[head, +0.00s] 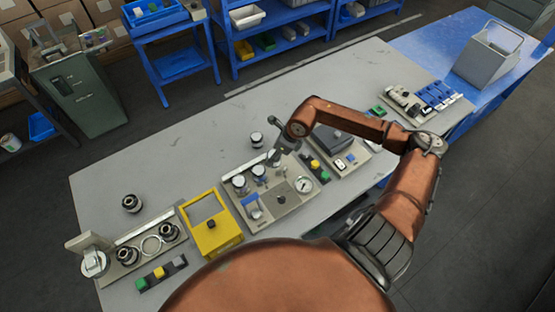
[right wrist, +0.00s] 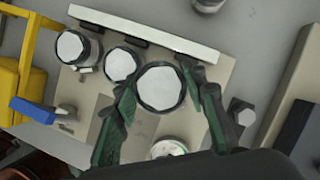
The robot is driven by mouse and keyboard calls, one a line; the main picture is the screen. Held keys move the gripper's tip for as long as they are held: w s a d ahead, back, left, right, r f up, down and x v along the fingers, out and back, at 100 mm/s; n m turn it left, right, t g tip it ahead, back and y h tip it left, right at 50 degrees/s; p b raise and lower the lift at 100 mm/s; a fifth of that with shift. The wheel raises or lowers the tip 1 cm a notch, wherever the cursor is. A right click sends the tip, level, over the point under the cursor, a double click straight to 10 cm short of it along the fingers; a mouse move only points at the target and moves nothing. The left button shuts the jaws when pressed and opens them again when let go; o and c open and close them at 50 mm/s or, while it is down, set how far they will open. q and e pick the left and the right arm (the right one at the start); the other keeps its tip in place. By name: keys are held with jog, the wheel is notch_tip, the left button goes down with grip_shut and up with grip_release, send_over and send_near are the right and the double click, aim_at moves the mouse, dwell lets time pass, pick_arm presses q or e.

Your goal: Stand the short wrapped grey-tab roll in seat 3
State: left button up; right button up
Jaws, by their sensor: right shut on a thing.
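My right gripper (head: 274,150) reaches in from the right over the middle station. In the right wrist view its two dark green fingers (right wrist: 165,105) are shut on a roll (right wrist: 162,88) with a round silver top and dark rim. The held roll (head: 273,158) is at the right end of the row, and I cannot tell whether its base touches the station. Two silver-topped rolls (head: 239,183) (head: 259,172) stand to its left on the station plate (head: 279,213); they also show in the right wrist view (right wrist: 75,46) (right wrist: 122,64). No grey tab is clear. My left gripper is not in view.
A light fence (right wrist: 145,33) runs behind the row. A dial gauge (head: 304,184) and blue-handled clamp (head: 252,205) are in front. A loose roll (head: 257,138) stands behind. A yellow frame (head: 215,238) and another roll station (head: 126,275) are left.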

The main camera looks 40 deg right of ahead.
aim_at(277, 161)
jog(key=shift+d+f, duration=0.75)
jog(key=shift+f, duration=0.1)
jog(key=shift+d+f, duration=0.25)
jog(key=shift+f, duration=0.1)
notch_tip(277, 161, down, 2)
jog(key=shift+f, duration=0.2)
jog(key=shift+f+p, duration=0.3)
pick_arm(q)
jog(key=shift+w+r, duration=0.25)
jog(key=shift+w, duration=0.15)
pick_arm(e)
jog(key=o, duration=0.9)
jog(key=shift+f, duration=0.15)
jog(key=o, duration=0.5)
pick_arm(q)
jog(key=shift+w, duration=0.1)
